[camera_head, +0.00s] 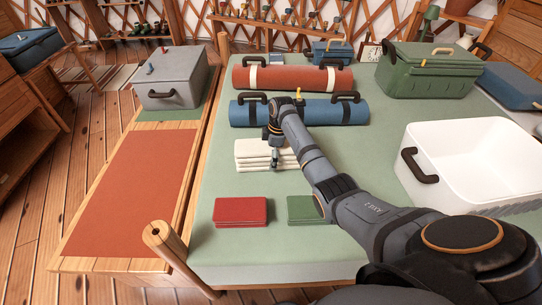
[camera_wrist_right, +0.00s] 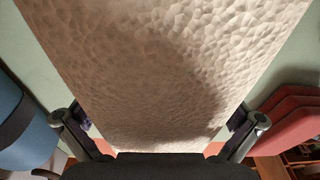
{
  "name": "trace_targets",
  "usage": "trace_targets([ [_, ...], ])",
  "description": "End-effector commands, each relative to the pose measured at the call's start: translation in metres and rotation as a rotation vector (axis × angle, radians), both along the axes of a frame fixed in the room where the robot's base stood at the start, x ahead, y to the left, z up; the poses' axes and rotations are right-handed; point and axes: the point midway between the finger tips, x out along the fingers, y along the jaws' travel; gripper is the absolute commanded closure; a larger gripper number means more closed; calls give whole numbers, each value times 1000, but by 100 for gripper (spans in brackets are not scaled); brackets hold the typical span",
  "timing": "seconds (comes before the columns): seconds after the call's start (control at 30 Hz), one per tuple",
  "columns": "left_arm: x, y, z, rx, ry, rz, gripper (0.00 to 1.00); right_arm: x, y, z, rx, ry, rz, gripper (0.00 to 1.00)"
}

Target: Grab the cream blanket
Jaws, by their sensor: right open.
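The cream blanket (camera_head: 258,155) lies folded in a stack on the pale green bed top, just in front of the blue roll. In the right wrist view the blanket (camera_wrist_right: 165,60) fills the middle with its dimpled surface. My right gripper (camera_head: 274,160) points down at the blanket, its arm coming from the lower right and hiding the blanket's right part. In the wrist view the fingers of my right gripper (camera_wrist_right: 160,130) are spread wide, one on each side of the blanket. I cannot tell whether they touch it. My left gripper is out of view.
The blue roll (camera_head: 335,112) and red roll (camera_head: 290,78) lie behind the blanket. A red folded cloth (camera_head: 240,212) and green folded cloth (camera_head: 302,209) lie in front. A white tub (camera_head: 470,155) and green cooler (camera_head: 425,72) stand right. The bed's left side is clear.

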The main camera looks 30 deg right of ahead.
Motion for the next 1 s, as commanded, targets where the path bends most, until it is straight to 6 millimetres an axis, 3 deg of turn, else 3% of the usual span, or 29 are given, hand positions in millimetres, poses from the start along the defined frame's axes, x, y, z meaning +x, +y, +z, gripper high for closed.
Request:
trace_targets([
  [0.17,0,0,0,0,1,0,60,0,0,1,0,0,0,3],
  [0.63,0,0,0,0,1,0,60,0,1,1,1,1,0,65],
  [0.93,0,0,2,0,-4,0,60,-1,1,4,2,2,0,66],
  [1.0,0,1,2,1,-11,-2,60,0,1,11,2,0,0,76],
])
